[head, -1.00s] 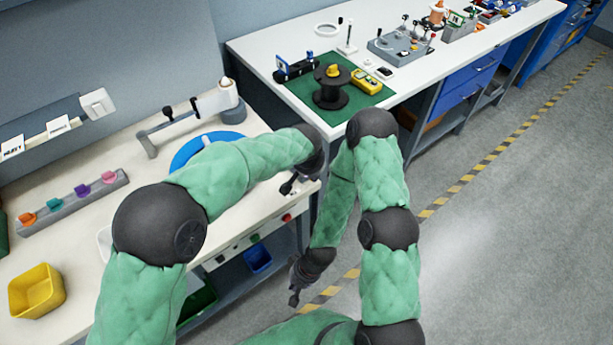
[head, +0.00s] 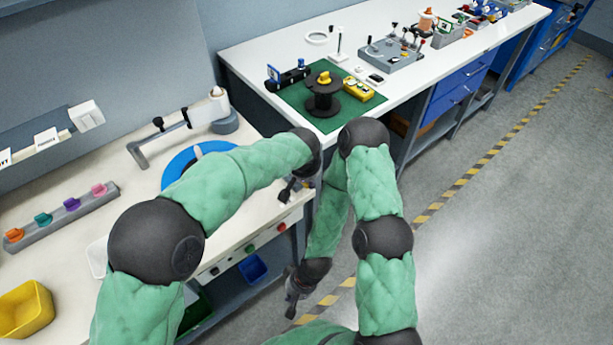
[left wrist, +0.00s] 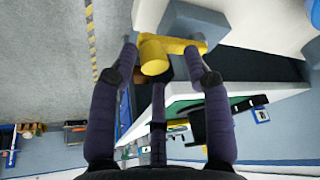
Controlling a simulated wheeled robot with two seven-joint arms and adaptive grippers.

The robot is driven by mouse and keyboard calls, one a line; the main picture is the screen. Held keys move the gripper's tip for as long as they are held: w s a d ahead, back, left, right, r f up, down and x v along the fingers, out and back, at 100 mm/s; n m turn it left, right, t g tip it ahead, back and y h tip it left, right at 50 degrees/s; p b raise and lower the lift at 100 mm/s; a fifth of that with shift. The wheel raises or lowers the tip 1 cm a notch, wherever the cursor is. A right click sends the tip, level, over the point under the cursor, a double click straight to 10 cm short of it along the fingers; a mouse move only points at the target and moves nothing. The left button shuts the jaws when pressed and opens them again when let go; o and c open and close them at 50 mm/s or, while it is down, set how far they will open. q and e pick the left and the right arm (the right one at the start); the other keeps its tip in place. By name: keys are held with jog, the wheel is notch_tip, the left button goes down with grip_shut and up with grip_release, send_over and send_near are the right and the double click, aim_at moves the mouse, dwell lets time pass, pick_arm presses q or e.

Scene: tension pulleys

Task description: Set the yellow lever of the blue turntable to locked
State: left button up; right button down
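The blue turntable (head: 172,172) lies on the near bench in the head view, partly covered by my left arm. A blue edge (left wrist: 315,12) shows at the top right of the left wrist view. The yellow lever (left wrist: 155,55) stands out from a grey block in that view; in the head view I cannot make it out. My left gripper (left wrist: 161,62) has its fingers spread, with the lever between or just beyond the tips; contact is unclear. In the head view it is mostly hidden at the bench's front edge. My right gripper (head: 292,300) hangs low over the floor, small and dark.
A yellow bin (head: 27,308) and a rack with coloured knobs (head: 62,213) stand on the near bench. A metal arm fixture (head: 150,150) is behind the turntable. The far bench holds a black spool (head: 322,103) on a green mat. The floor to the right is clear.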

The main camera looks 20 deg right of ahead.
pick_arm(q)
jog(key=shift+s, duration=0.2)
jog(key=v, duration=1.2)
jog(key=shift+w, duration=0.15)
jog(key=shift+f, duration=0.1)
